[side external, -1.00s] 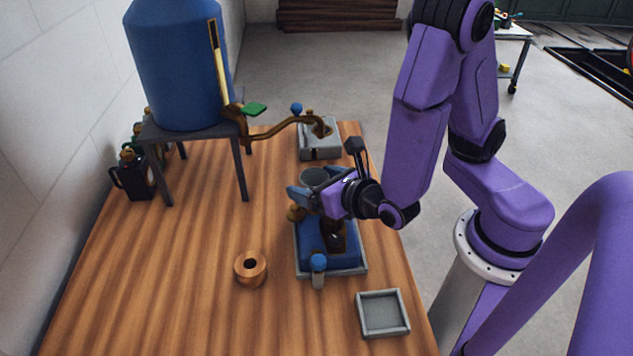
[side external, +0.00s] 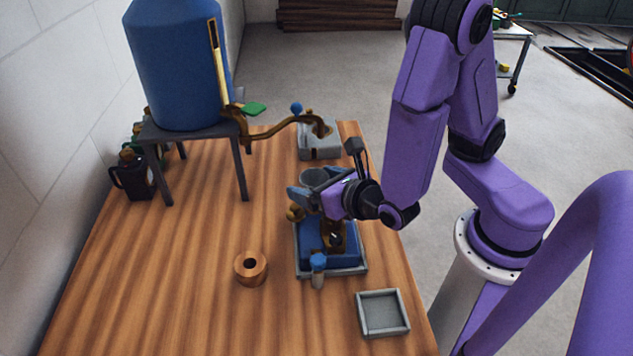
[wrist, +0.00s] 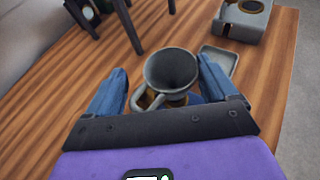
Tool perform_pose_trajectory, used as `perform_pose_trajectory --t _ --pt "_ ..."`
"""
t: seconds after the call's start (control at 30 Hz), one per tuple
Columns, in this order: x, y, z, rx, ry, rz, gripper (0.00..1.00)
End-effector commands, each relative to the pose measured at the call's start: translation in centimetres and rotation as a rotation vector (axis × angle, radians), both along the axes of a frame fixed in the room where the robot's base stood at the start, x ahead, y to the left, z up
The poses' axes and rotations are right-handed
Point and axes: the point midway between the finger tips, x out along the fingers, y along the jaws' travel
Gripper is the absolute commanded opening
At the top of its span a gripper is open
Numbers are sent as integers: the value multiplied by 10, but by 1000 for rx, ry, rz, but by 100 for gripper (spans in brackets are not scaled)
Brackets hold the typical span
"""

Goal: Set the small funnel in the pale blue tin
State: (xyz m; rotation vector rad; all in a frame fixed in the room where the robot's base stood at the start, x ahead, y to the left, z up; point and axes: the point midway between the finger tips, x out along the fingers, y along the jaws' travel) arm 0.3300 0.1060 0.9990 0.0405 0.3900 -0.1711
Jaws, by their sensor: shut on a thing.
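The small funnel (wrist: 172,70) is a grey cup with a wide round mouth and a side loop, seen from above in the wrist view. My gripper (wrist: 158,90) is shut on it, with a blue finger on either side. In the side view the funnel's grey rim (side external: 314,177) shows just behind my gripper (side external: 303,195), near the far end of a blue block in a grey tray (side external: 345,270). My gripper hides its lower part, and I cannot tell whether it touches anything below. I cannot pick out the pale blue tin for certain.
Brass pieces (side external: 333,238) and a blue-topped piece (side external: 318,265) stand at the blue block. A wooden ring (side external: 251,268) and an empty square tray (side external: 382,313) are nearer. A grey box (side external: 319,140) stands behind, under a brass spout (side external: 285,127) from the blue tank (side external: 178,65).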

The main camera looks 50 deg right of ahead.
Motion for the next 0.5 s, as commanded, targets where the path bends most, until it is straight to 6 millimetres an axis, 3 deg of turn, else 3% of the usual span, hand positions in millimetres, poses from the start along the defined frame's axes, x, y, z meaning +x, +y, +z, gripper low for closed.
perform_pose_trajectory --t 0.5 --pt "0 0 -11 -2 0 1 56"
